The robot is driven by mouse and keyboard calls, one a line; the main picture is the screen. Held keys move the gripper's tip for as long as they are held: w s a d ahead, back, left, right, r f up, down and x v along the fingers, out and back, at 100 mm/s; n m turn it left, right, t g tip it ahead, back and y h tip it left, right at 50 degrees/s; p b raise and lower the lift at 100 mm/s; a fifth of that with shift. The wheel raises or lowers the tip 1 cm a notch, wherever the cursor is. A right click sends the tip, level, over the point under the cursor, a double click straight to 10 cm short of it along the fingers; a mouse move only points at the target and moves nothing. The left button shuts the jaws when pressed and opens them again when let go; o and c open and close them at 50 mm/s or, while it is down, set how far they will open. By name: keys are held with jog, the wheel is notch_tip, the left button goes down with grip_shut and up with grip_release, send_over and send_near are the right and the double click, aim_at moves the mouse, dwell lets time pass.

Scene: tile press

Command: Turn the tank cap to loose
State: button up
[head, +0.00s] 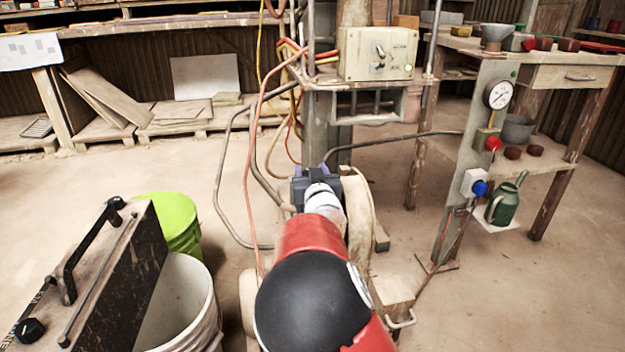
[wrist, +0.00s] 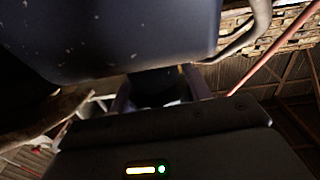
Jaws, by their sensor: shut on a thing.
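My gripper (head: 320,172) reaches forward from my red and black arm, low by the press in the middle of the head view. My arm hides most of what lies in front of it there. In the wrist view my gripper (wrist: 160,98) is shut on a dark round part, which looks like the tank cap (wrist: 157,84), with one finger on each side. A large dark blue-grey body (wrist: 110,35), seemingly the tank, fills the top of the wrist view close to the fingers. I cannot tell how far the cap is turned.
The press has a control box (head: 377,54) above, with hoses and bent pipes around my arm. A post with a gauge (head: 499,95) and a workbench stand at right. A lime bucket (head: 168,222), a white bucket (head: 190,300) and a black panel (head: 105,280) are at left.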

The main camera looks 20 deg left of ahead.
jog(key=shift+r+n+g+y+b, duration=0.1)
jog(key=shift+n+g+y+b, duration=0.3)
jog(key=shift+n+y, duration=0.3)
jog(key=shift+a+y, duration=0.15)
jog(key=shift+y, duration=0.25)
jog(key=o, duration=1)
jog(key=shift+v, duration=3.95)
